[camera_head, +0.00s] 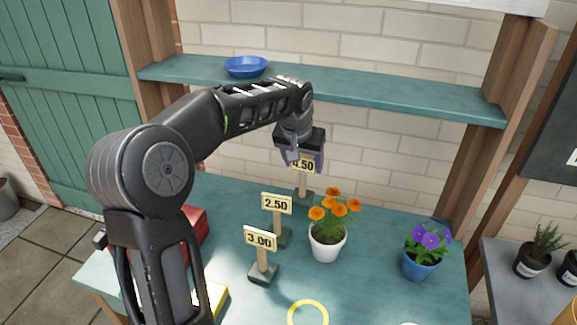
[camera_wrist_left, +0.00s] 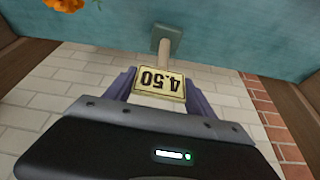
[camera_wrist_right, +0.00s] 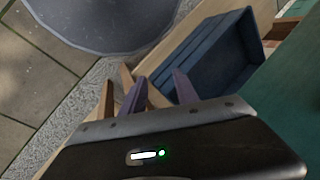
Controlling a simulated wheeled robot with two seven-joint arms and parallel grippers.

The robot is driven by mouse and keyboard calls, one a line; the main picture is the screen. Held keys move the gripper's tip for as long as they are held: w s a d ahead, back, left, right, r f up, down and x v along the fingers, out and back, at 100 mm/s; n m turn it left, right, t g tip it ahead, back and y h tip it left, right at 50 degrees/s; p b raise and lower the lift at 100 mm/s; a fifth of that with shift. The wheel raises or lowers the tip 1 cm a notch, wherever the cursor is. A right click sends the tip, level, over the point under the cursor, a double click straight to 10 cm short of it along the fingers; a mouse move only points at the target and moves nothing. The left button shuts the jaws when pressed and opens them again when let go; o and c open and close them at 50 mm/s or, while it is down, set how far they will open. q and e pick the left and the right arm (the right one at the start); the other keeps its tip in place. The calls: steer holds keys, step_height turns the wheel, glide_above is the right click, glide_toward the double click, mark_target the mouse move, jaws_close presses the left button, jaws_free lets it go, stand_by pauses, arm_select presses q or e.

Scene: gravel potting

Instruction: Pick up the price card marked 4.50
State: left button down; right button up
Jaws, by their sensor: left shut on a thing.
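The price card marked 4.50 (camera_head: 304,165) is a cream sign on a post with a grey base, at the back of the teal table (camera_head: 380,285). My left gripper (camera_head: 301,158) is shut on the sign from above. In the left wrist view the card (camera_wrist_left: 159,83) sits between both fingers, upside down in the picture, its post running to the base (camera_wrist_left: 167,40). I cannot tell whether the base touches the table. My right gripper (camera_wrist_right: 160,80) is open and empty, away from the table top.
Price cards marked 2.50 (camera_head: 277,205) and 3.00 (camera_head: 260,240) stand nearer. An orange-flowered white pot (camera_head: 327,243) and a purple-flowered blue pot (camera_head: 418,262) stand to the right. A blue bowl (camera_head: 246,66) is on the shelf (camera_head: 400,100). A blue crate (camera_wrist_right: 205,55) is near my right gripper.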

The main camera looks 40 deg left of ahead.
arm_select(q)
steer(key=w+d+b, duration=0.1)
steer(key=w+d, duration=0.1)
steer(key=d, duration=0.4)
steer(key=w+d+b, duration=0.1)
steer(key=w+d, duration=0.1)
steer(key=d, duration=0.5)
steer(key=shift+w, duration=0.3)
